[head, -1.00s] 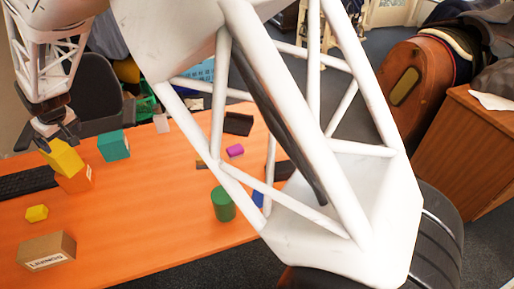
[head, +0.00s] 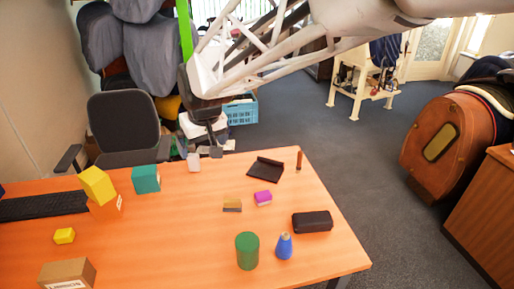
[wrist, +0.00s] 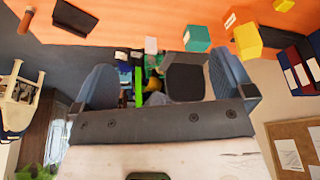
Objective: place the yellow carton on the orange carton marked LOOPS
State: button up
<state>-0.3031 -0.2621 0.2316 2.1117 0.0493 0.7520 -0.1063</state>
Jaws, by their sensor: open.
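The yellow carton (head: 97,184) rests on top of the orange carton (head: 107,208) at the left of the desk in the head view. It looks tilted, with its edges not lined up with those below; the orange carton's marking is too small to read. In the wrist view the yellow carton (wrist: 247,40) shows at the upper right, beside the orange carton (wrist: 233,20). My gripper (head: 204,154) is well away from both, towards the desk's far edge. In the wrist view its two fingers (wrist: 163,82) are wide apart with nothing between them.
A teal box (head: 146,179) stands close behind the cartons. A small yellow block (head: 64,236), a brown carton (head: 68,274) and a keyboard (head: 40,206) are nearby. A green cylinder (head: 247,251), blue bottle (head: 284,246) and black case (head: 312,222) stand right. The desk's middle is mostly clear.

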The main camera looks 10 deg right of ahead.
jog(key=s+d+f+m, duration=0.1)
jog(key=s+d+m, duration=0.1)
jog(key=s+d, duration=0.7)
jog(key=s+d+f+m+h, duration=0.1)
jog(key=s+d+m, duration=0.1)
jog(key=s+d, duration=0.7)
jog(key=s, duration=0.7)
jog(key=shift+m+g, duration=0.3)
